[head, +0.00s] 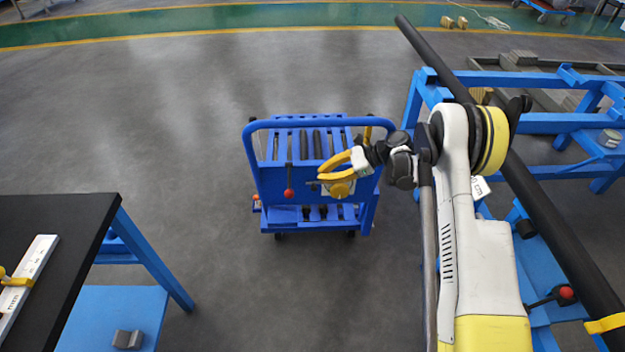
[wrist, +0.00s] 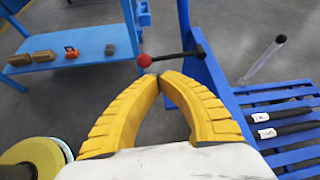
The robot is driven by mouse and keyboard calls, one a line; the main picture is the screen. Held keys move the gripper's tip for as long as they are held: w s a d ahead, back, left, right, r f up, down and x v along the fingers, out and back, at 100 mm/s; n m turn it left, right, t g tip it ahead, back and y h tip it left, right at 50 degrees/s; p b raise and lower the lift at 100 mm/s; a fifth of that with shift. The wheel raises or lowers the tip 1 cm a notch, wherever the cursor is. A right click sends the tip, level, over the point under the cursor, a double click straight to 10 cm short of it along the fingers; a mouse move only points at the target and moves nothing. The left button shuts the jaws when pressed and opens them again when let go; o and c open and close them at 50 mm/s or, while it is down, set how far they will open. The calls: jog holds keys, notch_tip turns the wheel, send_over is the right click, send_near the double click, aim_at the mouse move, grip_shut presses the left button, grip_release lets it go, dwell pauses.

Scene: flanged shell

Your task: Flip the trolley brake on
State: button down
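The blue trolley (head: 275,180) stands on the floor in the middle of the head view; its blue frame and slatted deck (wrist: 285,95) show at right in the wrist view. A brake lever, a black rod with a red ball knob (head: 289,192), sticks out from its near panel. The knob (wrist: 145,61) shows just beyond my fingertips in the wrist view. My gripper (head: 319,174) has yellow fingers, also seen in the wrist view (wrist: 159,78). The tips are together with nothing visible between them. In the head view they lie right of the knob, apart from it.
A black-topped blue bench (head: 75,235) is at lower left. Blue racks (head: 560,122) and a long black pipe (head: 455,72) stand at right, beside my arm. A blue shelf with small blocks (wrist: 75,50) shows in the wrist view. The floor left of the trolley is clear.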

aim_at(289, 181)
jog(key=s+f+t+h, duration=0.2)
jog(key=s+f+h, duration=0.1)
jog(key=f, duration=0.2)
jog(key=shift+s+d+n+p, duration=0.2)
jog(key=shift+d+n+p, duration=0.1)
jog(key=shift+n+p, duration=0.15)
jog(key=b+x, duration=0.4)
jog(key=x, duration=0.6)
jog(key=shift+s+a+r+b, duration=0.2)
jog(key=shift+a+r+b, duration=0.1)
jog(key=shift+r, duration=0.25)
jog(key=shift+s+a+r+b, duration=0.2)
jog(key=shift+a+r, duration=0.1)
jog(key=shift+r, duration=0.25)
jog(key=shift+s+a+r+b, duration=0.2)
jog(key=shift+a+r, duration=0.15)
jog(key=shift+r, duration=0.2)
jog(key=shift+r, duration=0.15)
jog(key=shift+s+r+g, duration=0.1)
jog(key=shift+r+g, duration=0.15)
jog(key=shift+g, duration=0.05)
